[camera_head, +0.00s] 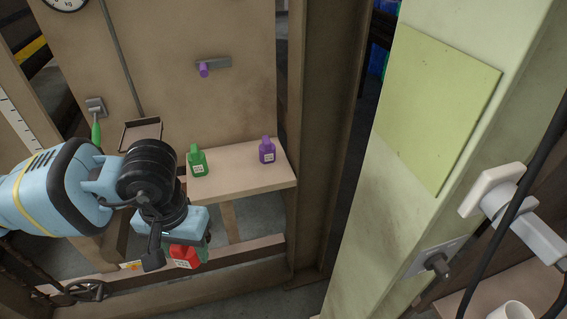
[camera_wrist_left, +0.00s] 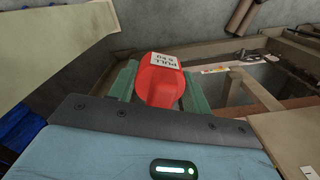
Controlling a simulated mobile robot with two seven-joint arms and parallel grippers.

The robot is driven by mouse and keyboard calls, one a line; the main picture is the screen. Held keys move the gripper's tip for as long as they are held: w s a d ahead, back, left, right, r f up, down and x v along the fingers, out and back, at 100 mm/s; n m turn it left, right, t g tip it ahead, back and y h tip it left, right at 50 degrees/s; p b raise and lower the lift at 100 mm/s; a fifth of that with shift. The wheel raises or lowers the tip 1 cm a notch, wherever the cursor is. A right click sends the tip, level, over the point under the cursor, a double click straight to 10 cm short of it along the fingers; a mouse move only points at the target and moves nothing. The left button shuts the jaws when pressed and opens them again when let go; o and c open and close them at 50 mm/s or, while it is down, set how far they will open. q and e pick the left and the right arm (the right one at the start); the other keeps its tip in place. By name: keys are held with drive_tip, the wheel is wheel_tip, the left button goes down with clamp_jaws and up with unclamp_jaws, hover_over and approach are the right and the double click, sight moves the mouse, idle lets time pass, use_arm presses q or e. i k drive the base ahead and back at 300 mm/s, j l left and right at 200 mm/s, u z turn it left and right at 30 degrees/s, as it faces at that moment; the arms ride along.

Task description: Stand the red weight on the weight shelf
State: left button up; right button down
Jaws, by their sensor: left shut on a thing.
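The red weight (camera_head: 184,255) is in the jaws of my left gripper (camera_head: 190,243), held in the air in front of and below the shelf's level in the head view. In the left wrist view the red weight (camera_wrist_left: 161,80) sits between the green fingers, with a white label on it. The weight shelf (camera_head: 240,172) is a light wooden board against the brown wall. A green weight (camera_head: 197,162) stands on its left part and a purple weight (camera_head: 267,151) near its right end. My right gripper is not in view.
A small tray-like ledge (camera_head: 141,133) is left of the shelf. A purple-tipped peg (camera_head: 204,69) sticks out of the wall above. A brown post (camera_head: 318,140) rises right of the shelf. The board is bare between the green and purple weights.

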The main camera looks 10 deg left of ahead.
sight(235, 165)
drive_tip(key=j+z, duration=0.1)
drive_tip(key=z, duration=0.25)
drive_tip(key=i+j, duration=0.1)
drive_tip(key=j, duration=0.25)
drive_tip(key=i+j, duration=0.15)
drive_tip(key=j, duration=0.25)
drive_tip(key=i+j, duration=0.1)
drive_tip(key=j, duration=0.25)
